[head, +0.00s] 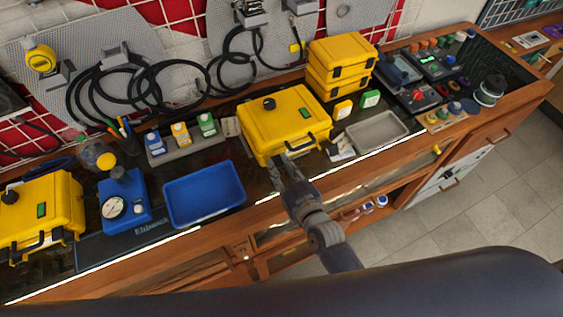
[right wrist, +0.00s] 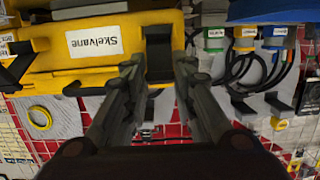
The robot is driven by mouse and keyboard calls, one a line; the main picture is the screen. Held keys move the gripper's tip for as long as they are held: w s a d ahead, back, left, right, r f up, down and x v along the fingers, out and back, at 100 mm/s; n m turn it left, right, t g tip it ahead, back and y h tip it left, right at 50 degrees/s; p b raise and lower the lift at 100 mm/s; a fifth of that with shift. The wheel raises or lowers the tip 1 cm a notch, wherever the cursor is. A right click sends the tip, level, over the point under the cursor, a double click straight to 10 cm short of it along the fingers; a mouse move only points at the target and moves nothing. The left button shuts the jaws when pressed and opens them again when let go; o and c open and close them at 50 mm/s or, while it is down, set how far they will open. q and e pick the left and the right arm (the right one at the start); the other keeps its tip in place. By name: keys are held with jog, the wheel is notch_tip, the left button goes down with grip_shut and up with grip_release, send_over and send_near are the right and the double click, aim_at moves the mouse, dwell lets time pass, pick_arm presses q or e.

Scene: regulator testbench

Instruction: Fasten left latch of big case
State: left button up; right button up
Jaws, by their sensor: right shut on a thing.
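The big yellow case (head: 283,113) stands shut on the bench in the middle of the head view, with a black knob and a green tag on its lid. In the right wrist view, which looks upside down, the case (right wrist: 60,62) carries a white "Skelvane" label. Its black left latch (right wrist: 158,52) lies between the fingers of my right gripper (right wrist: 160,68). In the head view my right gripper (head: 283,162) is at the front left of the case, shut on that latch, and hides most of it. Whether the latch is fastened I cannot tell. My left gripper is out of view.
A blue tray (head: 204,194) stands left of the big case, and a grey tray (head: 377,131) stands right of it. Stacked yellow cases (head: 340,65) stand behind right. Another yellow case (head: 42,212) is at far left. The bench's front edge runs below my gripper.

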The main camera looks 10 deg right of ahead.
jog(key=shift+r, duration=0.1)
dwell(0.3)
jog(key=o, duration=1.1)
jog(key=shift+w, duration=0.1)
jog(key=shift+c, duration=0.2)
jog(key=v, duration=1.2)
